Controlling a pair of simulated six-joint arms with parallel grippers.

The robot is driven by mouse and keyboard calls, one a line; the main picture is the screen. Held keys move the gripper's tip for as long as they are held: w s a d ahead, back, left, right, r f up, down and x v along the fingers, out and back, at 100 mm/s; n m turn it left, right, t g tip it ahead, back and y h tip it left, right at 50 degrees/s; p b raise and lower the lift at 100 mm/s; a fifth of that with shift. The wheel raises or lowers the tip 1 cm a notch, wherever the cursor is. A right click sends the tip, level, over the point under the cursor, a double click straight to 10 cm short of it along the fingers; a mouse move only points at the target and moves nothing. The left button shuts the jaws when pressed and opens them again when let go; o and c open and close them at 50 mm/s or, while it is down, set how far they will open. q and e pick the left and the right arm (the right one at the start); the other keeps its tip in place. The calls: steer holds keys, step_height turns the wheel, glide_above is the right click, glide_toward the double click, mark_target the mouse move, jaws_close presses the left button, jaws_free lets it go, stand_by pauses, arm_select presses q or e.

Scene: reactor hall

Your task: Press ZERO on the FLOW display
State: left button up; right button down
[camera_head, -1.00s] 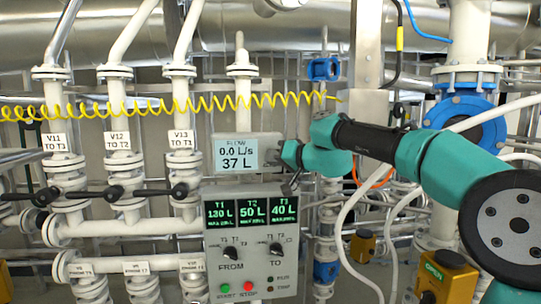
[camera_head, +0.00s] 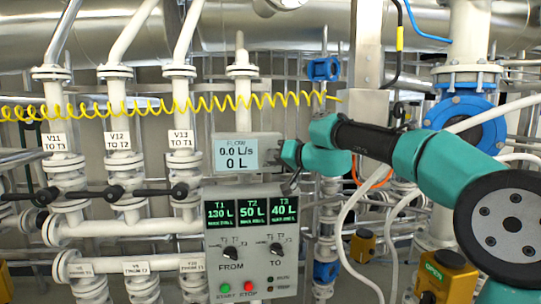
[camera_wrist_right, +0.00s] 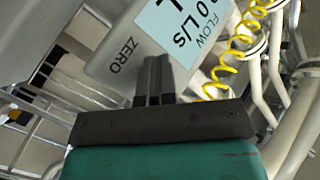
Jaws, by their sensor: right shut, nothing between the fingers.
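The FLOW display (camera_head: 236,153) is a grey box on the pipework with a pale screen. Its screen reads 0.0 L/s and 0 L. In the right wrist view the FLOW display (camera_wrist_right: 165,45) fills the upper middle, with the word ZERO (camera_wrist_right: 123,55) printed on its casing. My right gripper (camera_wrist_right: 153,62) is shut and empty, with its fingertips at the casing beside the ZERO lettering. The fingers hide the button itself, and I cannot tell whether they touch it. In the head view my right gripper (camera_head: 285,153) is at the display's right side. My left gripper is not in view.
Below the display is a control panel (camera_head: 250,262) with T1, T2 and T3 readouts, FROM and TO knobs, and START and STOP buttons. Valves V11, V12 and V13 (camera_head: 182,190) stand at left. A yellow coiled hose (camera_head: 120,108) crosses above the display.

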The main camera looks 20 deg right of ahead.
steer(key=shift+s+a, duration=0.15)
steer(key=shift+s, duration=0.75)
steer(key=shift+s, duration=0.1)
steer(key=s, duration=0.2)
steer(key=s+a, duration=0.1)
steer(key=s, duration=0.1)
steer(key=shift+s, duration=0.35)
